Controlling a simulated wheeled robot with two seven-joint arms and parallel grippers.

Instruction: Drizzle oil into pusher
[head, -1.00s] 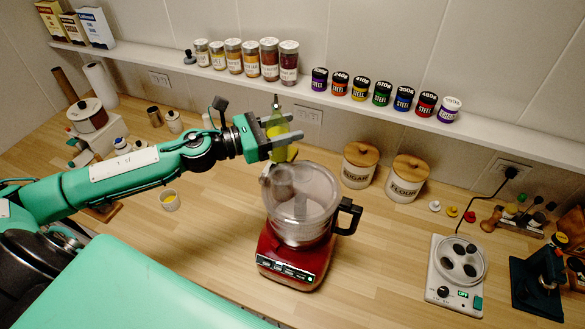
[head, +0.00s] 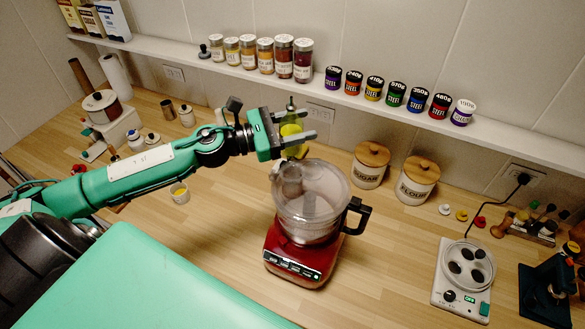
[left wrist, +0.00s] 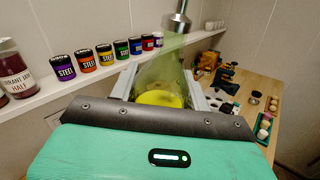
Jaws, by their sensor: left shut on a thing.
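My left gripper (head: 306,126) is shut on the oil bottle (head: 291,130), a clear green bottle with yellow oil inside. The bottle also shows in the left wrist view (left wrist: 165,82), between the fingers, with its metal spout at the top. In the head view it looks upright, just behind and above the food processor's bowl (head: 311,205). The red food processor (head: 300,258) stands on the counter with its lid on. Its pusher (head: 291,180) shows at the lid's left side as a round grey tube, with the gripper above it. My right gripper is not in view.
Sugar (head: 371,165) and flour (head: 417,181) canisters stand to the right behind the processor. A shelf with jars runs along the wall.

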